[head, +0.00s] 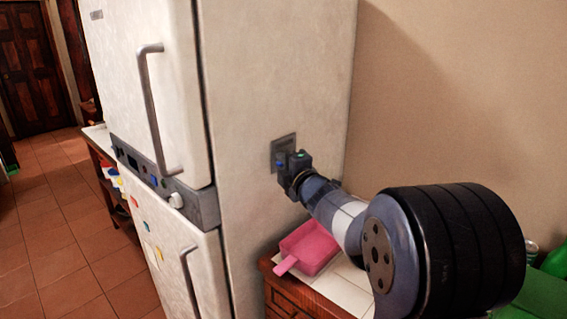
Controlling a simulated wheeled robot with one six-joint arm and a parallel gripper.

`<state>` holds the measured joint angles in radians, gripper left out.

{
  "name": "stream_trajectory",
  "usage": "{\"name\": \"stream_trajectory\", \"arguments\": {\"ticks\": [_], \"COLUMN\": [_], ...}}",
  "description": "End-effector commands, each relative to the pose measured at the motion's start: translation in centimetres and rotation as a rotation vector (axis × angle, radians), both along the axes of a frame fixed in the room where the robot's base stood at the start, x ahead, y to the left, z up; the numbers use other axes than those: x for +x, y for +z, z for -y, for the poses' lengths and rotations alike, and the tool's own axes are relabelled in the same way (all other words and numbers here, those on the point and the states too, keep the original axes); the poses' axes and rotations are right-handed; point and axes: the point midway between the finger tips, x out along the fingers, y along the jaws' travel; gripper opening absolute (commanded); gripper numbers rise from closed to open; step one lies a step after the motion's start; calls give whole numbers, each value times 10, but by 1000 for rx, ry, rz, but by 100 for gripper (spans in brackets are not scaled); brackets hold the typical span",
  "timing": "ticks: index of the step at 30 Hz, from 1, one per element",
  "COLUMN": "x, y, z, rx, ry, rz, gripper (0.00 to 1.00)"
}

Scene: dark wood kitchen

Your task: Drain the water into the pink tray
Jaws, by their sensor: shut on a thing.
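The pink tray (312,243) sits on the light counter top beside the fridge, its handle pointing toward the lower left. No water shows in it from this angle. A small grey metal plate (284,142) is set in the fridge's side wall, above and left of the tray. My gripper (292,161) is at this plate, shut on a small dark fitting in front of it. The fingertips and most of the fitting are hard to make out. Small blue and green spots show there. No water stream is visible.
The tall white fridge (240,80) has two handled doors and a grey control strip (165,185). A wooden cabinet (290,300) stands under the counter. Green items (545,290) are at the lower right, partly behind my arm. The tiled floor (50,225) at left is open.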

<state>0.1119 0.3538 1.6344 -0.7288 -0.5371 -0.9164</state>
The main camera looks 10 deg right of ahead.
Motion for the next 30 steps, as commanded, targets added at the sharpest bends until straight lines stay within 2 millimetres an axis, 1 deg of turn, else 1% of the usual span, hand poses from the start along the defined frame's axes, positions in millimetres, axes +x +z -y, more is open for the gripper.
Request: {"name": "stream_trajectory", "arguments": {"ticks": [8, 11, 15, 21, 30], "x": [1, 1, 0, -4, -5], "y": [4, 6, 5, 2, 1], "z": [2, 3, 4, 6, 6], "rx": [-3, -3, -2, -1, 1], "ry": [32, 88, 178, 264, 280], "rz": [2, 2, 2, 2, 2], "gripper": [0, 0, 0, 0, 0]}}
